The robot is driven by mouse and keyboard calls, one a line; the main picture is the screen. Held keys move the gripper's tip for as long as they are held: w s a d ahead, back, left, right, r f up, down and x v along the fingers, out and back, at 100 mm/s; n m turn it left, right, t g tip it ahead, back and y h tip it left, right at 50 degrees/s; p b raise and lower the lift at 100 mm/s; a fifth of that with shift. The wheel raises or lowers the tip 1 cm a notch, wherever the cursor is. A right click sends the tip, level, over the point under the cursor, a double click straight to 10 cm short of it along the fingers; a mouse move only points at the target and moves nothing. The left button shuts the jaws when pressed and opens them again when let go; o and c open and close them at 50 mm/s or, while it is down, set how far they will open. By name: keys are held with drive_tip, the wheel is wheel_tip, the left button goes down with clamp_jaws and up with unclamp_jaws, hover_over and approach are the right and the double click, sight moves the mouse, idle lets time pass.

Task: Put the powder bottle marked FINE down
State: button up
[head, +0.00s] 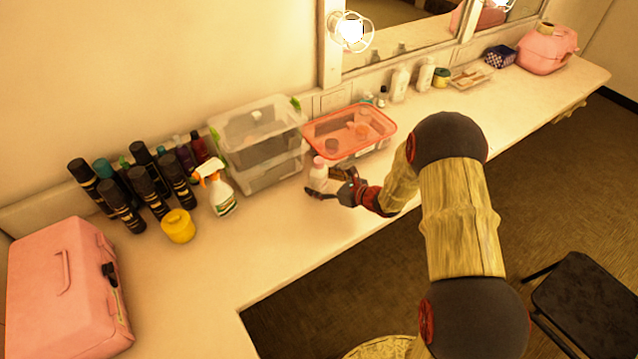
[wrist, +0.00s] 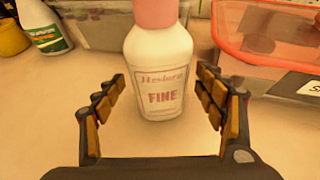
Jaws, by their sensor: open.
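The powder bottle marked FINE (wrist: 160,75) is white with a pink cap and a pink-lettered label facing my gripper. In the wrist view it stands upright on the pale counter, between the spread fingers of my gripper (wrist: 160,108). Gaps show on both sides, so the fingers do not touch it. In the head view the bottle (head: 318,176) stands near the front of the clear bins, with my open gripper (head: 332,184) around it at counter height. Part of its lower body is hidden behind a finger.
An orange-rimmed clear bin (head: 350,131) is just behind, and stacked clear boxes (head: 258,145) stand to the left. A spray bottle (head: 217,190), yellow jar (head: 178,226) and several dark cans are farther left. A pink case (head: 65,290) is at the near left. The counter in front is clear.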

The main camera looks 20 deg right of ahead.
drive_tip(key=shift+w+a+f, duration=0.3)
drive_tip(key=shift+w, duration=0.2)
drive_tip(key=shift+r, duration=0.1)
drive_tip(key=shift+c, duration=0.8)
